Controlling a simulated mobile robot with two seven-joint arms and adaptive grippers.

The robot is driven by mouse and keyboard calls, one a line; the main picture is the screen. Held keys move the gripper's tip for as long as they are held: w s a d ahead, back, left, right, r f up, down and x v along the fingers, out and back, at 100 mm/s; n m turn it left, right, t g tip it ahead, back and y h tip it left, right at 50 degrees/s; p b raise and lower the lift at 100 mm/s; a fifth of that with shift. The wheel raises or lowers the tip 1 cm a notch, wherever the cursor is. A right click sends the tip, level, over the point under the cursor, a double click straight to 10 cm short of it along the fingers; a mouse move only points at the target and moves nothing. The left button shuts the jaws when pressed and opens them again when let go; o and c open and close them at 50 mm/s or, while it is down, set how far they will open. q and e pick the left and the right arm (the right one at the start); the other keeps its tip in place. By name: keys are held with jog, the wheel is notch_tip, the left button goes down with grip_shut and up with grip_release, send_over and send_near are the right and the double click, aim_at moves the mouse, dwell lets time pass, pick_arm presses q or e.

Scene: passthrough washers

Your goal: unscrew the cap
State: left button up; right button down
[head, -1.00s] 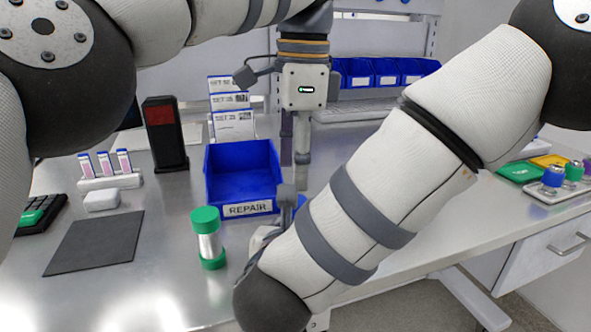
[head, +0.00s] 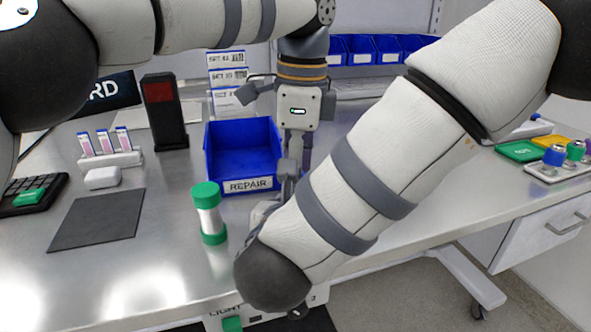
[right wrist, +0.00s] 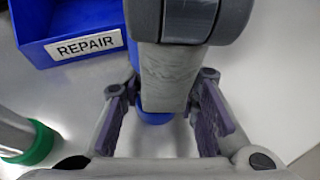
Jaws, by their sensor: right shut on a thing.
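A clear cylinder with green end caps (head: 208,212) stands upright on the metal table in front of the blue REPAIR bin. One green end also shows in the right wrist view (right wrist: 40,145). My left gripper (head: 299,160) points down just right of the bin; its fingertips are unclear. My right gripper (right wrist: 165,108) has purple pads on both sides of a grey finger-like part, probably of my left gripper, with a blue thing (right wrist: 155,118) partly hidden beneath it. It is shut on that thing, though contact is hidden. In the head view my right forearm covers most of this gripper.
The blue REPAIR bin (head: 212,160) looks empty. Behind and left are a dark upright box (head: 163,112), a rack of vials (head: 110,158), a white block (head: 102,178) and a dark mat (head: 97,220). Bare table lies around the cylinder. Colored containers (head: 555,155) sit at right.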

pick_arm(q)
jog(key=shift+f, duration=0.1)
jog(key=c, duration=1.2)
pick_arm(e)
jog(key=shift+f, duration=0.3)
pick_arm(q)
jog(key=n, duration=0.3)
jog(key=o, duration=1.3)
notch_tip(320, 180, up, 4)
jog(key=shift+d+r, duration=0.15)
jog(key=shift+r, duration=0.1)
pick_arm(e)
jog(key=shift+s, duration=0.1)
jog(key=c, duration=1.2)
grip_release()
pick_arm(q)
jog(key=shift+w, duration=0.1)
pick_arm(e)
jog(key=shift+o, duration=0.2)
jog(key=shift+r, duration=0.1)
